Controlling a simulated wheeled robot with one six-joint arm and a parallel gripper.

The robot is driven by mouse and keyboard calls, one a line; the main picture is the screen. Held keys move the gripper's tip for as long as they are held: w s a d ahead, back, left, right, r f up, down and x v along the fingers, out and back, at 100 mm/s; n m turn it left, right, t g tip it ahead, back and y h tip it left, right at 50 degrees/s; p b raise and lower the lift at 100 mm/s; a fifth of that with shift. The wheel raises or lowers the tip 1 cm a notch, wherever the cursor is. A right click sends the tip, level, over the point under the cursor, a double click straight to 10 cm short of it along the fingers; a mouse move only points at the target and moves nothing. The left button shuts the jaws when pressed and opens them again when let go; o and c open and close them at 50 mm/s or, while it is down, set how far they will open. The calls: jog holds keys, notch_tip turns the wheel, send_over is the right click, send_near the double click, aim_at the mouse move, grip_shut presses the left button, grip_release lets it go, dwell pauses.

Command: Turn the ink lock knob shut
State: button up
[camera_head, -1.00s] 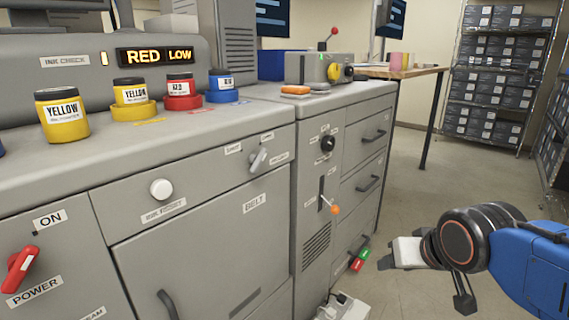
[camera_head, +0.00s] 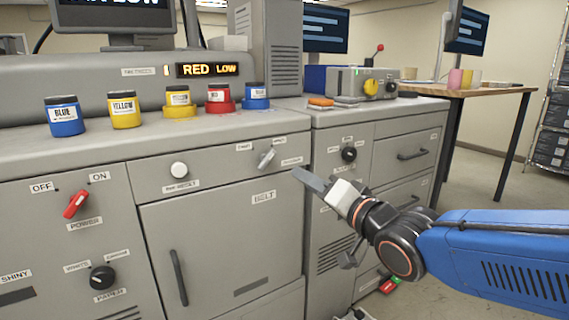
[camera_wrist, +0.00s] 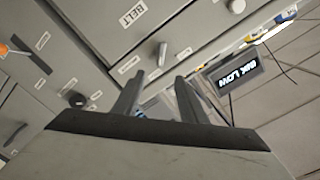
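A small grey lever-shaped knob (camera_head: 267,158) is on the grey cabinet front, above the belt door, with small labels around it that I cannot read well. I take it as the ink lock knob. It points up and to the right in the head view. The knob also shows in the wrist view (camera_wrist: 162,53), ahead of the gap between my fingers. My gripper (camera_head: 312,180) is right of and below the knob in the head view, apart from it. In the wrist view my gripper (camera_wrist: 158,92) has its fingers spread with nothing between them.
A white round button (camera_head: 179,169) sits left of the knob, and a black knob (camera_head: 348,154) sits to its right. The belt door (camera_head: 215,235) is shut. Ink jars stand on the ledge above, and a display (camera_head: 208,70) reads RED LOW. Floor is free at right.

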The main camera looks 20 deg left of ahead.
aim_at(270, 159)
jog(key=x, duration=1.7)
jog(key=shift+a, duration=0.3)
grip_shut()
